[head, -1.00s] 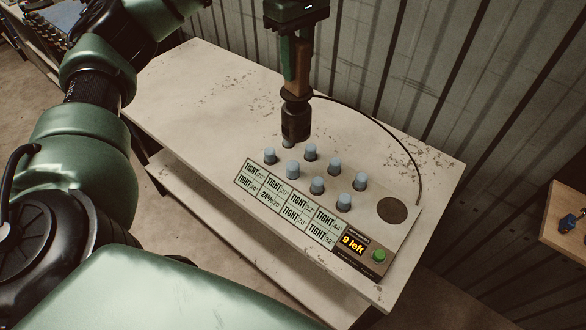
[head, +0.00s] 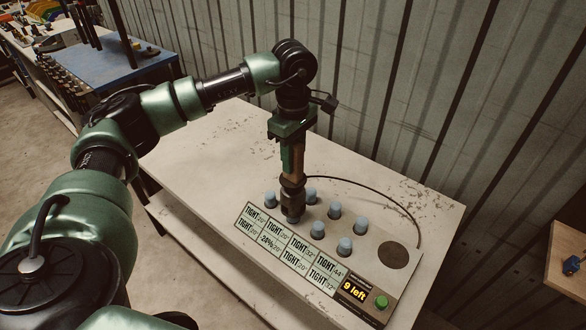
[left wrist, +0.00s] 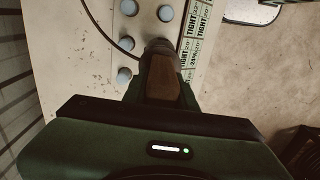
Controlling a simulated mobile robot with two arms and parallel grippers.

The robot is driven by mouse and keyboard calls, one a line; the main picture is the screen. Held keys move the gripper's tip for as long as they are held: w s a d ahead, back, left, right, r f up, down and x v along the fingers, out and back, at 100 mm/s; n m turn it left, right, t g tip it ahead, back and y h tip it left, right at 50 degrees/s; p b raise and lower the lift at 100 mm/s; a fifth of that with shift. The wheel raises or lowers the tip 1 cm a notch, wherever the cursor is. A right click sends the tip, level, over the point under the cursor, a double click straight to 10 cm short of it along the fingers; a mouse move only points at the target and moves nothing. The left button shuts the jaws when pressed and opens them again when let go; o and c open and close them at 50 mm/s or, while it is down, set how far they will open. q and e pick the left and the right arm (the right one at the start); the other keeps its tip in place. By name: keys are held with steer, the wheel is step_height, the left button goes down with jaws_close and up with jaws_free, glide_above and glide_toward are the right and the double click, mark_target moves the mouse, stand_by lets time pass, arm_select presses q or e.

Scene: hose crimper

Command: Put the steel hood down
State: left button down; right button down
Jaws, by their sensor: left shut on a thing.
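My left gripper (head: 291,148) is shut on an upright tool with a brown grip. The tool's lower end is a dark steel hood (head: 292,192). A thin dark cable (head: 385,193) runs from the tool to the panel's right side. My right gripper is not in view.
The pale panel has several blue knobs (head: 345,247), labels (head: 290,250) reading TIGHT and one 24%, a "9 left" display (head: 354,291), a green button (head: 381,302) and a bare dark round pad (head: 393,255). A ribbed wall (head: 450,120) stands behind the worn white table (head: 200,165).

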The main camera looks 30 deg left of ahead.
mark_target(293, 179)
arm_select(q)
step_height(293, 179, down, 4)
steer(key=shift+p, duration=0.55)
steer(key=shift+f, duration=0.25)
steer(key=shift+f, duration=0.2)
steer(key=c, duration=1.1)
jaws_free()
steer(key=shift+r, duration=0.1)
